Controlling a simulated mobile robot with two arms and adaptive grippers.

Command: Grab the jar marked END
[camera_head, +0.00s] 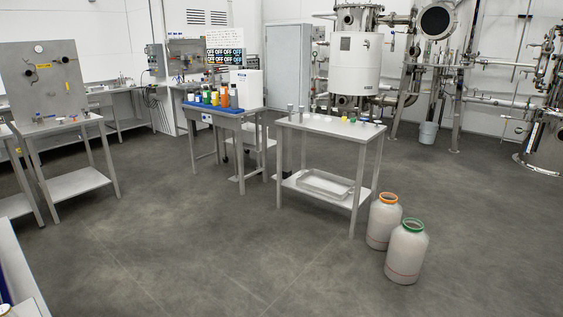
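Two large whitish jars stand upright on the floor at the lower right. One jar with an orange rim (383,222) is beside the front right leg of a metal table. The other jar with a green rim (406,253) is nearer and slightly right, partly overlapping the first in the picture. I cannot read the mark END on either jar. Several small coloured bottles (212,97) stand on a blue-topped table, and their labels are too small to read. Neither of my grippers is in view.
A metal table (322,125) with small items on top and a tray (325,184) on its lower shelf stands mid-right. Another metal table (60,126) is at left. Tanks and pipes (353,65) fill the back right. The grey floor (180,240) in front is clear.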

